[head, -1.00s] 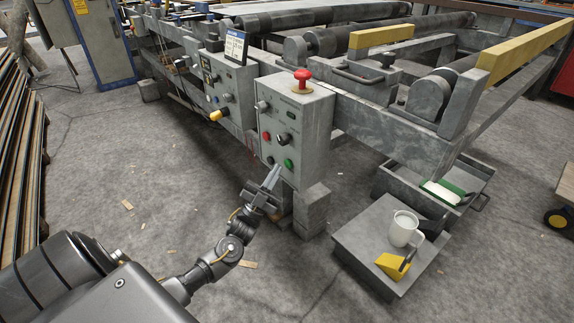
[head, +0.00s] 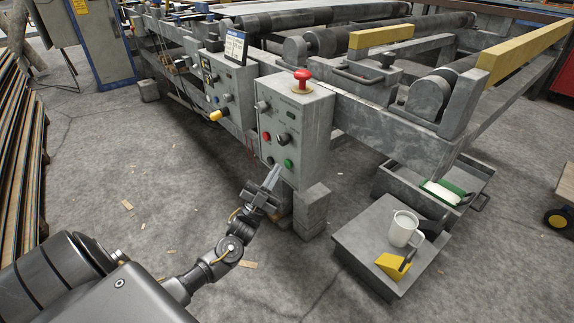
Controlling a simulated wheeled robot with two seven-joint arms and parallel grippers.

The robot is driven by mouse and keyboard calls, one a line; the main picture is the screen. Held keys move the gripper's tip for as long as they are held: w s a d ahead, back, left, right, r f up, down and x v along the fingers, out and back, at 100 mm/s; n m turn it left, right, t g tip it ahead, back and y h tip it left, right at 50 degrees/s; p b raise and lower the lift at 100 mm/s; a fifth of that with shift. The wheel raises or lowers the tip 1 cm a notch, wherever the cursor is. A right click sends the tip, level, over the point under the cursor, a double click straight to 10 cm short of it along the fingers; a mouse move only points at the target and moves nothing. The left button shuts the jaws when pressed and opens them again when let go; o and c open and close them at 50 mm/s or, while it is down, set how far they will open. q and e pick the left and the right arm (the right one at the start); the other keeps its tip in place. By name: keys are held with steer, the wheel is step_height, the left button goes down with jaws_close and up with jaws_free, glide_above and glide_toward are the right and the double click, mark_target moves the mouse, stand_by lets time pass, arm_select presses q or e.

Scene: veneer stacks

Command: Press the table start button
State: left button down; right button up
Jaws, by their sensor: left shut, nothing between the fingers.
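A grey control box (head: 300,120) on the roller table's near corner carries a red mushroom button (head: 301,76) on top. Its front has a small red button (head: 266,136), a black knob (head: 283,139), a black button (head: 270,160) and a green button (head: 288,163). The labels are too small to read, so I cannot tell which one is marked start. My left gripper (head: 274,171) is shut and empty, its tips pointing up at the box's lower front, just below and between the black and green buttons. I cannot tell whether they touch the box. My right gripper is not in view.
Another grey control box (head: 228,92) with a yellow knob stands to the left. A low grey stand (head: 365,235) with a white mug (head: 406,229) and a yellow wedge-shaped object (head: 393,265) is at the right. Open concrete floor (head: 110,180) lies left of my arm.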

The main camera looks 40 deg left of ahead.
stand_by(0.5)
arm_select(q)
steer(key=shift+w+d, duration=0.15)
steer(key=shift+w, duration=0.25)
